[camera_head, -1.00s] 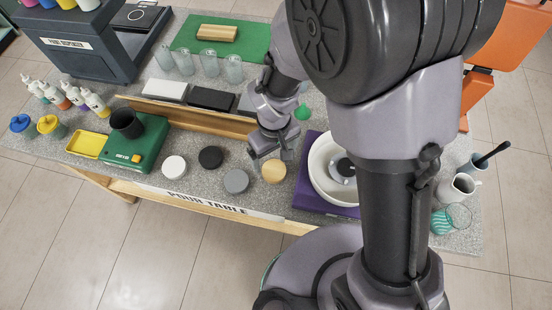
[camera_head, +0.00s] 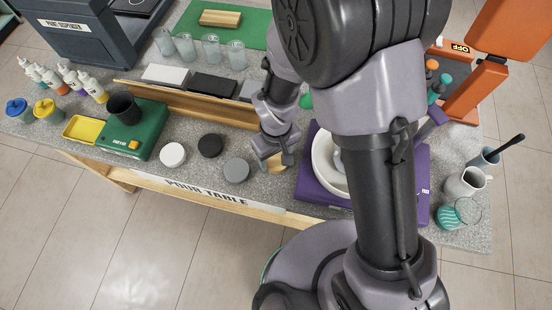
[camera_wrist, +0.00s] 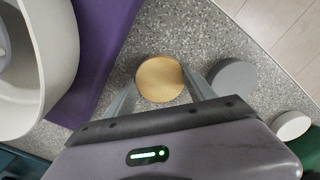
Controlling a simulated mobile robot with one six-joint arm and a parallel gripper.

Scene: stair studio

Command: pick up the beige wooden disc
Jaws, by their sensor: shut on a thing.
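The beige wooden disc (camera_wrist: 160,79) lies between the two fingers of my gripper (camera_wrist: 160,90) in the wrist view, with a finger against each side. In the head view the disc (camera_head: 276,162) is mostly hidden behind my gripper (camera_head: 275,160). My gripper is shut on the disc. The disc is at the table surface; I cannot tell whether it is lifted clear. A grey disc (camera_head: 236,170) stands just left of my gripper in the head view, and it also shows right of the fingers in the wrist view (camera_wrist: 233,79).
A black disc (camera_head: 210,146) and a white disc (camera_head: 172,155) lie farther left. A purple base (camera_head: 310,185) with a white bowl (camera_head: 322,170) stands close on the right. A wooden rack (camera_head: 190,103) is behind. The table's front edge is near.

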